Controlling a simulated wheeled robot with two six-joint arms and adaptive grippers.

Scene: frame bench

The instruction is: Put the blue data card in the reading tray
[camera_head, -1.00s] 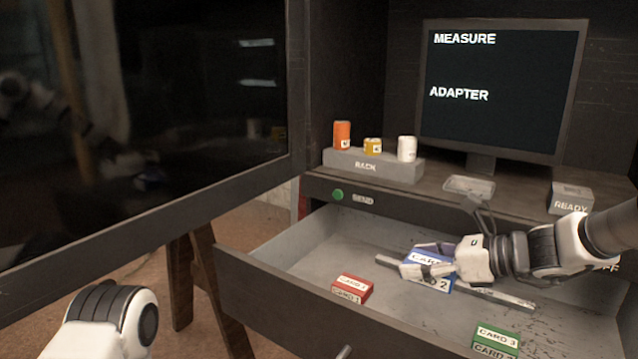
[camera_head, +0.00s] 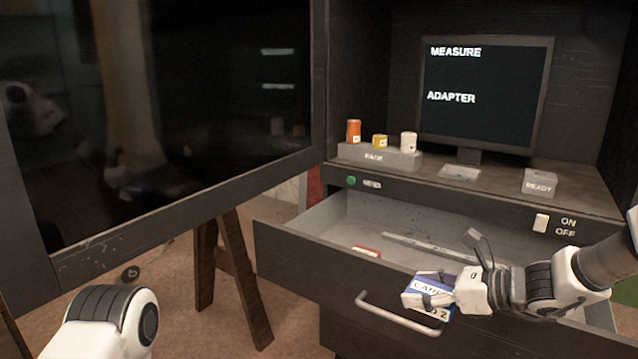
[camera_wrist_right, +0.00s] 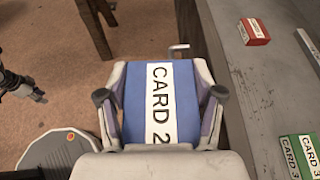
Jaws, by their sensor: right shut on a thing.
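The blue data card (camera_wrist_right: 186,100), labelled CARD 2, is held between the two fingers of my right gripper (camera_wrist_right: 160,105). In the head view the same blue card (camera_head: 417,287) and my right gripper (camera_head: 432,292) show in front of the open drawer, near its handle. A small clear-grey tray (camera_head: 460,172) lies on the shelf below the monitor; I cannot tell for sure that it is the reading tray. My left arm shows at the lower left of the head view, but its gripper is out of the picture.
The open drawer (camera_head: 290,241) holds a red card (camera_head: 367,251) and a grey bar; the wrist view also shows a green card (camera_wrist_right: 300,155). A rack (camera_head: 380,156) with three small cylinders, a READY block (camera_head: 539,183) and a monitor (camera_head: 485,90) stand on the shelf. A large dark panel fills the left.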

